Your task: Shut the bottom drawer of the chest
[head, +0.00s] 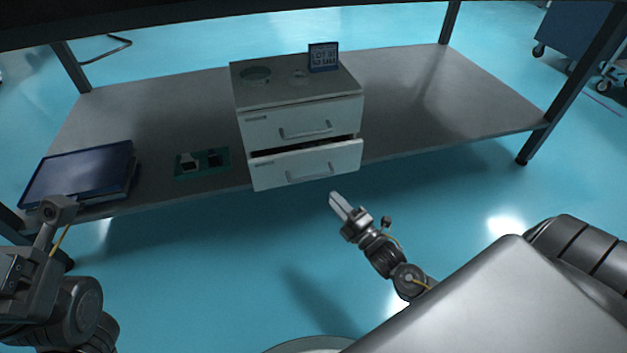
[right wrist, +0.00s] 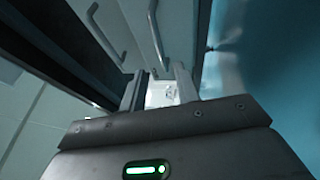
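The grey chest (head: 296,92) stands on the low table shelf and has two white drawers with bar handles. The bottom drawer (head: 270,174) sticks out, with a dark gap above its front; the top drawer (head: 263,133) looks shut. My right gripper (head: 335,201) is in front of and below the bottom drawer, apart from it. In the right wrist view its two fingers (right wrist: 160,92) are apart with nothing held, and the bottom drawer's front (right wrist: 178,28) lies beyond them. My left arm is at the lower left; its fingers cannot be made out.
A small sign (head: 323,57) stands on the chest. A dark blue case (head: 80,173) and a green circuit board (head: 202,162) lie on the shelf (head: 440,95) to the left. Table legs stand at the corners. The floor before the chest is clear.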

